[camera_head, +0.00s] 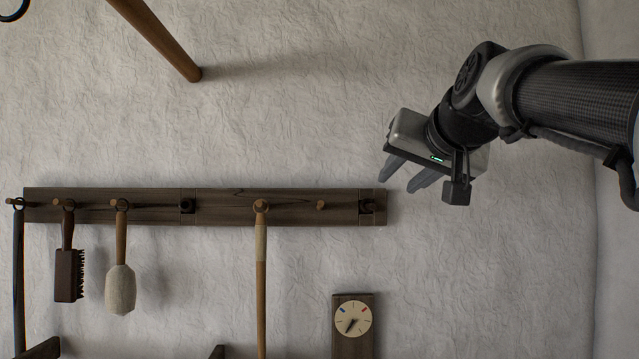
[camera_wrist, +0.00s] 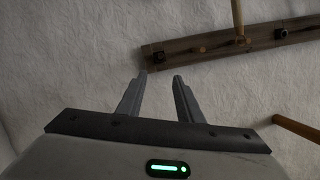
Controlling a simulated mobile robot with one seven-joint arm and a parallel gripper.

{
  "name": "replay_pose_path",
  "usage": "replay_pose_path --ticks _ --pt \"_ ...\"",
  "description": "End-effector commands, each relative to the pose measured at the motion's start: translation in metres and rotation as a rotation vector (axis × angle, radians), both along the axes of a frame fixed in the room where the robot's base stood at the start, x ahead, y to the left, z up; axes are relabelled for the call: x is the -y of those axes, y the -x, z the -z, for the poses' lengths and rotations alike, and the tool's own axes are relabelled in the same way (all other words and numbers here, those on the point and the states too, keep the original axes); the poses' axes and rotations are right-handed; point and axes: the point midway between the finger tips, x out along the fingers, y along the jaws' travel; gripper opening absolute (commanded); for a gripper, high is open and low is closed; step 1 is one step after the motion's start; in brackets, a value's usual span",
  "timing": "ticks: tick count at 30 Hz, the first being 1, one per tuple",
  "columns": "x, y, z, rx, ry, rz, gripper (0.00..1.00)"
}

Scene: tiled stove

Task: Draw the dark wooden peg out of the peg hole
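A dark wooden rail (camera_head: 225,210) runs along the wall, and part of it shows in the wrist view (camera_wrist: 220,47). At its right end is a small dark peg or hole (camera_head: 367,206); it also shows near the rail's end in the wrist view (camera_wrist: 158,57). A similar dark fitting (camera_head: 187,205) sits mid-rail.
A brush (camera_head: 69,274), a pale mallet-like tool (camera_head: 121,287) and a long stick (camera_head: 261,285) hang from the rail. A bare light peg (camera_head: 320,205) is beside the stick. A dial (camera_head: 353,318) is below. A wooden rod (camera_head: 160,42) juts in above. The wall right of the rail is clear.

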Motion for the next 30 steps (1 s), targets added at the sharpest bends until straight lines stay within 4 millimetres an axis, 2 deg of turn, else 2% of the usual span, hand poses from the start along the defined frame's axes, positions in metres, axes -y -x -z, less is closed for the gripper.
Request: replay_pose_path --ticks 5,24,30 --pt "-0.002 -0.017 0.004 -0.002 0.0 -0.001 0.33" --pt "-0.014 -0.135 0.038 -0.003 0.0 0.0 0.33" --pt "-0.017 -0.158 0.045 -0.001 0.0 0.0 0.33"
